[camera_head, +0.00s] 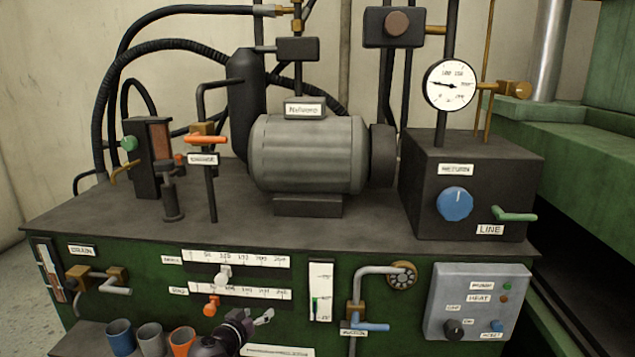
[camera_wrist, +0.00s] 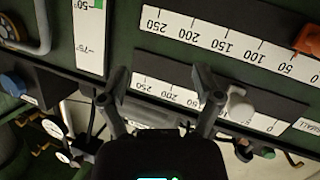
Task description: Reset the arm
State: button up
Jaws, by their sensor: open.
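My gripper (camera_head: 262,318) is in front of the machine's green front panel, low and near the middle of the head view, right of the orange slider knob (camera_head: 211,304). In the wrist view my gripper (camera_wrist: 160,78) has its two fingers apart with nothing between them. That view is upside down. The white slider knob (camera_wrist: 240,105) is just right of the right finger there, and it cannot be told if they touch. The orange knob (camera_wrist: 308,40) is at the upper right. In the head view the white knob (camera_head: 223,275) sits on the upper scale.
Blue, grey and orange cups (camera_head: 150,338) stand at the lower left. A pipe with a blue lever (camera_head: 372,327) sticks out right of my gripper. A grey control box (camera_head: 478,300) is further right. A motor (camera_head: 308,155) and a gauge box (camera_head: 470,185) stand on top.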

jog(key=s+d+f+g+p, duration=0.1)
jog(key=d+f+g, duration=0.25)
jog(key=d, duration=0.45)
jog(key=s+d+f+g, duration=0.1)
jog(key=d+f+g, duration=0.25)
jog(key=d, duration=0.55)
jog(key=s+d+f+g+p, duration=0.15)
jog(key=d+g, duration=0.25)
jog(key=d, duration=0.4)
jog(key=s+d+f+n+g+y+p, duration=0.1)
jog(key=s+d+f+g+y, duration=0.15)
jog(key=s+d+y, duration=0.35)
notch_tip(320, 180, up, 39)
jog(key=d+p, duration=0.1)
jog(key=p, duration=3.7)
jog(key=shift+h, duration=0.3)
jog(key=shift+w+g, duration=0.1)
jog(key=shift+g, duration=0.15)
